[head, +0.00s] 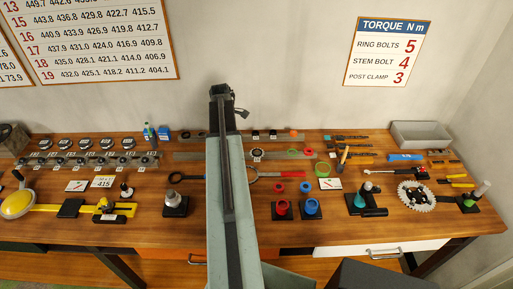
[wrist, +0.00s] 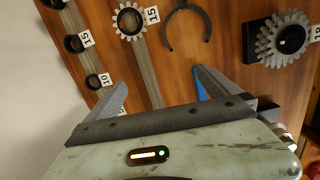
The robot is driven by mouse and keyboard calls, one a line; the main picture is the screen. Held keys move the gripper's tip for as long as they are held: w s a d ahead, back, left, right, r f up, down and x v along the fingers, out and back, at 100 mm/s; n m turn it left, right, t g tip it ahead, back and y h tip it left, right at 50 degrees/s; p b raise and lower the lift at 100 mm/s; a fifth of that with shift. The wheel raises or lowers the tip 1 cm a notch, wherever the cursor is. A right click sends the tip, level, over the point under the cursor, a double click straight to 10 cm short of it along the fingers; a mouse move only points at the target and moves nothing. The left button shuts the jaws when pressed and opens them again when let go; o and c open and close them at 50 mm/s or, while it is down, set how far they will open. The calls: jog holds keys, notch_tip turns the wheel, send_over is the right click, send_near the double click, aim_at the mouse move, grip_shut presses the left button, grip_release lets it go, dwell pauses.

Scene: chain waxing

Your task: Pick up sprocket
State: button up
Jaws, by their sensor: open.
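In the wrist view, a small silver toothed sprocket (wrist: 128,20) with a dark centre lies at the upper left, beside a tag reading 15. A larger, thicker grey toothed sprocket (wrist: 283,40) with a dark hub is at the upper right, beside a partly cut-off tag. My gripper (wrist: 160,78) is open, its two fingers wide apart with nothing between them. Both sprockets are beyond the fingertips, one to each side. In the head view, a large silver toothed ring (head: 416,196) lies on the right of the bench. I cannot tell which sprocket is meant.
A dark open ring (wrist: 188,28) lies between the sprockets. Tagged black rings (wrist: 75,43) line a grey strip at left. A blue item (wrist: 199,88) is close by the right finger. My arm hides the middle of the wooden bench (head: 330,222). Red and blue parts stand right of it.

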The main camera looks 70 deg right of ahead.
send_near(257, 155)
jog(key=shift+w+a+f+b, duration=0.2)
jog(key=shift+f+b, duration=0.2)
jog(key=shift+b, duration=0.15)
jog(key=shift+w+a+f+b, duration=0.15)
jog(key=shift+f+b, duration=0.2)
jog(key=shift+b, duration=0.2)
jog(key=shift+s+d+f+b, duration=0.15)
jog(key=shift+d+f+b, duration=0.05)
jog(key=shift+f+b, duration=0.65)
jog(key=shift+s+d+f+b, duration=0.15)
jog(key=shift+d+f+b, duration=0.05)
jog(key=shift+f+b, duration=0.7)
jog(key=shift+s+d+f+b, duration=0.2)
jog(key=shift+f+b, duration=0.65)
jog(key=shift+f, duration=0.25)
jog(key=c, duration=1.3)
